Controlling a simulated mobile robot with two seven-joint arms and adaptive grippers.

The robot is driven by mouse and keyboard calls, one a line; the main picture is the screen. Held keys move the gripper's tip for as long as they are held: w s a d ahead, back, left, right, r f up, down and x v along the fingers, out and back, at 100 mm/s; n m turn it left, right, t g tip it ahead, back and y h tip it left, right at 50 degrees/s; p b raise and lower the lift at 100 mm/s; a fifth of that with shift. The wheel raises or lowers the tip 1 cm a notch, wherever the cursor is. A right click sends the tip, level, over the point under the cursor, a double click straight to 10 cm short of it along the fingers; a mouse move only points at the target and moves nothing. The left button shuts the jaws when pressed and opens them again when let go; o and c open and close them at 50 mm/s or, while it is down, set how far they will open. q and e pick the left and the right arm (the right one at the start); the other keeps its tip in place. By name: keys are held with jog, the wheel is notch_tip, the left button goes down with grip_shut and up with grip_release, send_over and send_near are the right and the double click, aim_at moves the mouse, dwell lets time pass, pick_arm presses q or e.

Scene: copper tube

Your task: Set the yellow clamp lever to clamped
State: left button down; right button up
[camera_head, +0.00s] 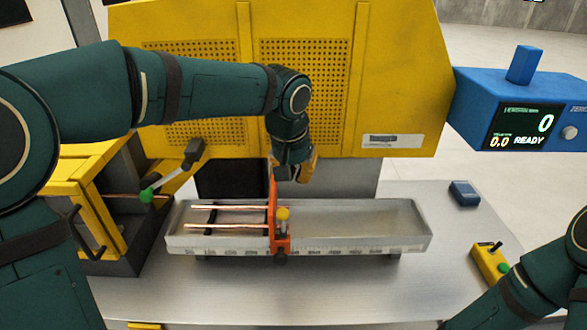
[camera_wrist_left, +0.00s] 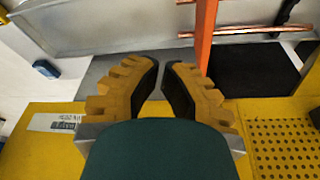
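A thin upright orange piece rises behind the knob and also shows in the left wrist view (camera_wrist_left: 205,30); the knob does not show there. My left gripper (camera_head: 304,172) hangs just behind the tray, a little right of the upright piece and apart from it. In the left wrist view its fingertips (camera_wrist_left: 162,66) are almost together, with nothing between them. My right gripper is out of the picture.
Two copper tubes (camera_head: 230,226) lie in the left part of the grey tray (camera_head: 400,243); its right part is empty. A yellow control box (camera_head: 490,263) and small blue block (camera_head: 464,193) sit right.

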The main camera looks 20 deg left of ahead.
aim_at(283, 222)
pick_arm(q)
notch_tip(283, 222, down, 6)
jog(key=s, duration=0.2)
jog(key=shift+r, duration=0.15)
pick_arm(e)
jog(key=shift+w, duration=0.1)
pick_arm(q)
jog(key=shift+s, duration=0.2)
jog(key=s+d+f+t+b, duration=0.2)
jog(key=s+b, duration=0.6)
jog(key=b, duration=0.8)
jog(key=shift+d+f+t+y, duration=0.15)
jog(key=shift+f+t+y, duration=0.1)
jog(key=shift+t+y, duration=0.2)
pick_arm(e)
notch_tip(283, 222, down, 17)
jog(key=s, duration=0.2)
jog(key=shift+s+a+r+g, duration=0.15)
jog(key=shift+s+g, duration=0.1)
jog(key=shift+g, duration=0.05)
pick_arm(q)
jog(key=shift+s+f, duration=0.1)
jog(key=shift+f, duration=0.05)
